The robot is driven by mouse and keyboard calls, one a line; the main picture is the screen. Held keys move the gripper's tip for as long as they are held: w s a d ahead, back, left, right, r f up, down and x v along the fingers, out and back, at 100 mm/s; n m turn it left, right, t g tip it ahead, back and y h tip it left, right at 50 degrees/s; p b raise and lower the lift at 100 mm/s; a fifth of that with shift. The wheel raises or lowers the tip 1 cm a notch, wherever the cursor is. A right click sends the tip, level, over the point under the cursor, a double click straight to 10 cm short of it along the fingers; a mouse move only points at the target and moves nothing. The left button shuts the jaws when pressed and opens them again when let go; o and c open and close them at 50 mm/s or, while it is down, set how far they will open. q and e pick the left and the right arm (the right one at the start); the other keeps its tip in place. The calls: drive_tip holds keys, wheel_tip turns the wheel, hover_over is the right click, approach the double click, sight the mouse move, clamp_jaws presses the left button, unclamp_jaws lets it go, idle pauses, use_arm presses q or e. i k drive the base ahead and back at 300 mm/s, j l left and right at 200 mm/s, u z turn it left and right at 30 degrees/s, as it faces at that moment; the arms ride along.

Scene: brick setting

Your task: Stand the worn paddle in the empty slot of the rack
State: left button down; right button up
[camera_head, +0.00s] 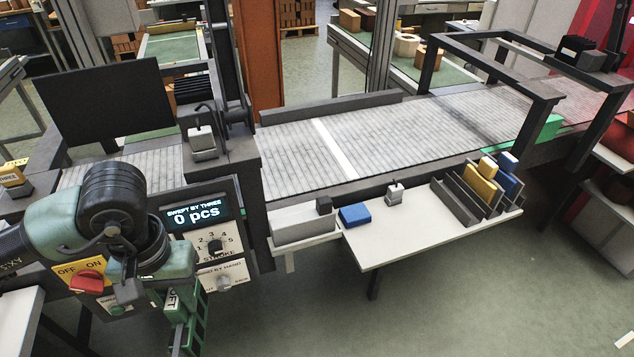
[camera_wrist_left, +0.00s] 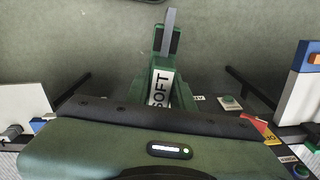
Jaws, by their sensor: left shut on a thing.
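My left gripper (camera_head: 187,322), green with a SOFT label, hangs low at the left of the head view, far from the rack. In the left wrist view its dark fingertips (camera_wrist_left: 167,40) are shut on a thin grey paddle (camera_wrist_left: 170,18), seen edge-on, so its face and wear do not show. The dark grey rack (camera_head: 457,202) stands at the right end of a white shelf. A yellow paddle (camera_head: 480,187) and a blue paddle (camera_head: 510,183) stand in its right part. The slots at its left look empty. My right gripper is not in view.
The conveyor (camera_head: 400,140) runs behind. A control panel (camera_head: 210,225) is beside my left arm. The floor in front of the shelf is clear.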

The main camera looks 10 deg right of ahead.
sight(454, 203)
drive_tip(key=i+l+z, duration=0.15)
drive_tip(key=l, duration=0.3)
drive_tip(key=i+l+z, duration=0.1)
drive_tip(key=l, duration=0.35)
drive_tip(key=i+l+z, duration=0.15)
drive_tip(key=i+l, duration=0.15)
drive_tip(key=l, duration=0.15)
drive_tip(key=i+l+z, duration=0.15)
drive_tip(key=l, duration=0.25)
drive_tip(key=i+l+z, duration=0.1)
drive_tip(key=i+l, duration=0.25)
